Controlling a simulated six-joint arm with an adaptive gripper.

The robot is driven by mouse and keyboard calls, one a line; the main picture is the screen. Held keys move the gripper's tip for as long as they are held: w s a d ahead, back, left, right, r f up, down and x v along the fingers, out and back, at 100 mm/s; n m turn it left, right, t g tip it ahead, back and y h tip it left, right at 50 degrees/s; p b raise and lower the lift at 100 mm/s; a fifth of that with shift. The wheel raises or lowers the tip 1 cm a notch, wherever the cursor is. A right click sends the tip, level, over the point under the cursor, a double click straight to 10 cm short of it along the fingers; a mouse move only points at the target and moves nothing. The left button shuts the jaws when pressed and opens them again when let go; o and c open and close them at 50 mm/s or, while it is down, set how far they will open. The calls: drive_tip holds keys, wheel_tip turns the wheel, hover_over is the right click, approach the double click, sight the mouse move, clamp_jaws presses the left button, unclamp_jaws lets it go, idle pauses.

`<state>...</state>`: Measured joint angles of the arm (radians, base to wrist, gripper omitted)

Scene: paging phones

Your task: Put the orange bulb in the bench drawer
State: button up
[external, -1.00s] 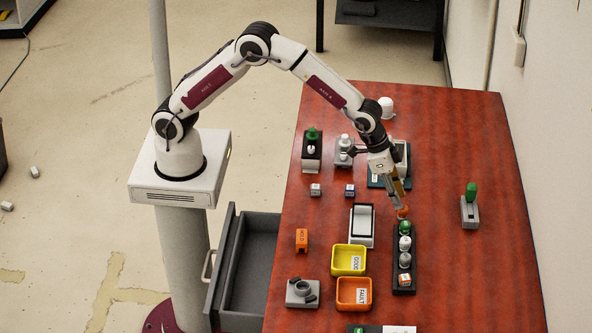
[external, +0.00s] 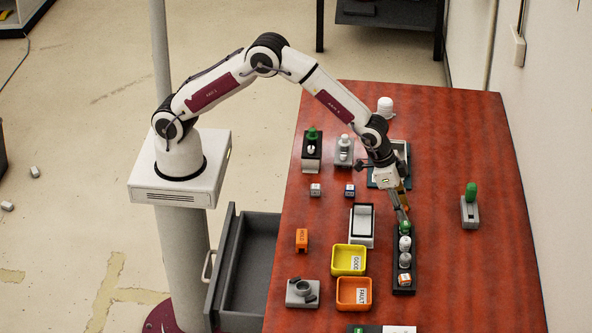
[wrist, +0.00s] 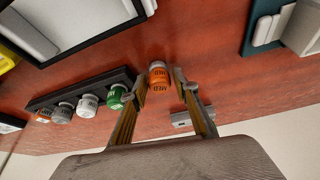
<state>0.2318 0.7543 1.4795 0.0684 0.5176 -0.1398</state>
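The orange bulb (wrist: 159,76) shows in the wrist view between my fingertips, by the end of the black rack (external: 404,292). My gripper (external: 405,207) points down there; its fingers (wrist: 160,84) stand on both sides of the bulb. They look slightly spread, with no clear grip on it. The rack holds a green bulb (external: 404,227), white-grey bulbs (external: 404,244) and an orange-and-white one (external: 404,279). The bench drawer (external: 246,262) is pulled out at the bench's left side and looks empty.
A yellow bin (external: 338,270) and an orange bin (external: 346,305) stand left of the rack, with a framed black-and-white device (external: 361,226) behind them. An orange block (external: 301,240) and a grey fixture (external: 302,292) sit near the drawer. The bench right of the rack is mostly clear.

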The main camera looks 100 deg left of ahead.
drive_tip(key=shift+w+f, duration=0.15)
drive_tip(key=shift+f, duration=0.2)
idle(0.3)
drive_tip(key=c, duration=0.8)
drive_tip(key=shift+c, duration=0.2)
drive_tip(key=shift+r, duration=0.1)
drive_tip(key=shift+r, duration=4.9)
